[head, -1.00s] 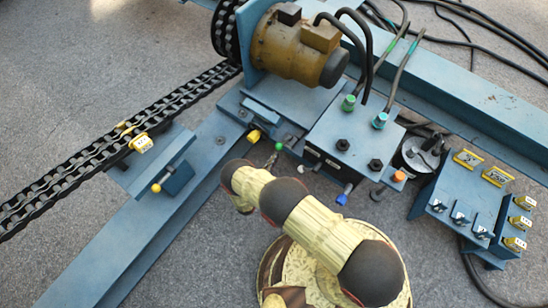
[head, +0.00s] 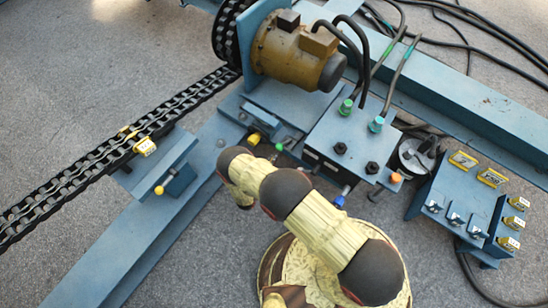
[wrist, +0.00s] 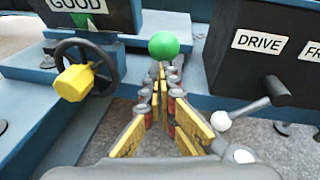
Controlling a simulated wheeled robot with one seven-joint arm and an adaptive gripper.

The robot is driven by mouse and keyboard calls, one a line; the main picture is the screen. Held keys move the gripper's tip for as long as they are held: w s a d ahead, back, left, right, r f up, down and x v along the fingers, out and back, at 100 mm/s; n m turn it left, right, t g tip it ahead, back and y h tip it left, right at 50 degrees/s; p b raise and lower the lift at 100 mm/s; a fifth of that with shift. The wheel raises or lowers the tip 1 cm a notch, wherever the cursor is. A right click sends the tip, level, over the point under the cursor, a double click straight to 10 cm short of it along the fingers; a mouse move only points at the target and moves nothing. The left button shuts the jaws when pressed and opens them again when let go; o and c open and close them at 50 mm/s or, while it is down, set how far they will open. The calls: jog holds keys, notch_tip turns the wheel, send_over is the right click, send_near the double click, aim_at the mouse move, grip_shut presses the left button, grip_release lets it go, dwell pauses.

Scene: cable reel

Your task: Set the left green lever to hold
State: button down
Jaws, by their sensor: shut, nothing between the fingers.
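The green lever's round knob (head: 279,147) shows in the head view just left of the blue control box. In the wrist view, the same green knob (wrist: 164,46) is straight ahead, at the far end of my fingers. My gripper (wrist: 160,72) is shut and empty, its yellow-sided fingers converging just below the knob. I cannot tell whether the tips touch it. The lever's stem is mostly hidden behind the fingertips. No "hold" label is readable. In the head view my forearm hides most of the gripper.
A black handwheel (wrist: 88,68) with a yellow knob stands left, below a GOOD label. A blue-ended lever (head: 339,202) is near my arm.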

aim_at(280, 145)
jog(key=w+d+r+g+y+p, duration=0.1)
jog(key=r+p, duration=0.1)
jog(key=p, duration=0.1)
jog(key=w+d+r+g+y+p, duration=0.1)
jog(key=r+g+p, duration=0.1)
jog(key=r+p, duration=0.1)
jog(key=w+d+r+g+y+p, duration=0.1)
jog(key=w+r+p, duration=0.1)
jog(key=p, duration=0.1)
jog(key=shift+d+r+m+g, duration=0.1)
jog(key=shift+r+m+g, duration=0.2)
jog(key=shift+r+g, duration=0.1)
jog(key=shift+w+d+r+g+y, duration=0.5)
jog(key=shift+w+d+g+y, duration=0.3)
jog(key=shift+w+g, duration=0.1)
jog(key=shift+w+d+r, duration=0.25)
jog(key=shift+w+d, duration=0.05)
jog(key=shift+w, duration=0.2)
